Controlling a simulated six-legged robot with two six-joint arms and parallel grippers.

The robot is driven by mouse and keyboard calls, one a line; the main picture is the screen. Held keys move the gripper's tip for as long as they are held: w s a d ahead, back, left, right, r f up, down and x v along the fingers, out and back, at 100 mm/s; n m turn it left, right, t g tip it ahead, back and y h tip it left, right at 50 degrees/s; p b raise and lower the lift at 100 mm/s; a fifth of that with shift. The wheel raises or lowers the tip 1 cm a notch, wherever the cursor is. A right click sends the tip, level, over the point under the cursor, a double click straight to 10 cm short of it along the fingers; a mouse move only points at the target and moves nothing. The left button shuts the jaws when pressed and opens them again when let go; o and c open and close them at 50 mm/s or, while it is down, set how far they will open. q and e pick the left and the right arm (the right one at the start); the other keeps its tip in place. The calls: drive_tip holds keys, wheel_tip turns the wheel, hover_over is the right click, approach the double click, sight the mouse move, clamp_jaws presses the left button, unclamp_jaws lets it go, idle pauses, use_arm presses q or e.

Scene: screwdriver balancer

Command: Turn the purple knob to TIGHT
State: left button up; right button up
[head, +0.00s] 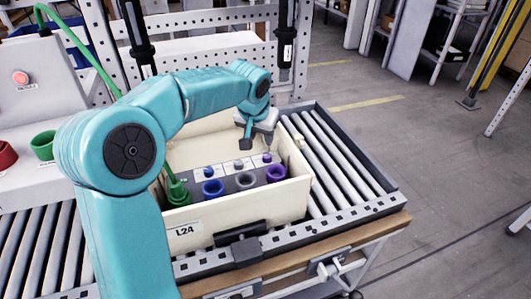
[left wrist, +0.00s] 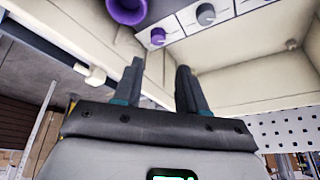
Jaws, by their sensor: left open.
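The purple knob (head: 267,157) is a small dial on a white label plate on the grey panel inside the cream box (head: 293,199), behind the purple cup (head: 275,173). It also shows in the left wrist view (left wrist: 158,36), with the purple cup (left wrist: 127,10) to its upper left and a dark grey knob (left wrist: 206,15) to its upper right. My left gripper (head: 258,139) is over the box near the purple knob, open and empty. In the left wrist view its two fingers (left wrist: 160,75) stand apart, short of the knob in the picture. The TIGHT mark is unreadable. My right gripper is out of view.
A blue cup (head: 213,188) and a grey cup (head: 245,181) stand left of the purple cup. The box walls surround the panel. The roller conveyor (head: 330,150) is clear to the right.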

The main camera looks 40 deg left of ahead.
sight(266, 156)
use_arm(q)
drive_tip(key=x, duration=1.2)
drive_tip(key=shift+w+d+r, duration=0.1)
drive_tip(key=shift+w+d, duration=0.1)
drive_tip(key=shift+s, duration=0.3)
drive_tip(key=shift+w, duration=0.25)
drive_tip(key=shift+a, duration=0.1)
clamp_jaws()
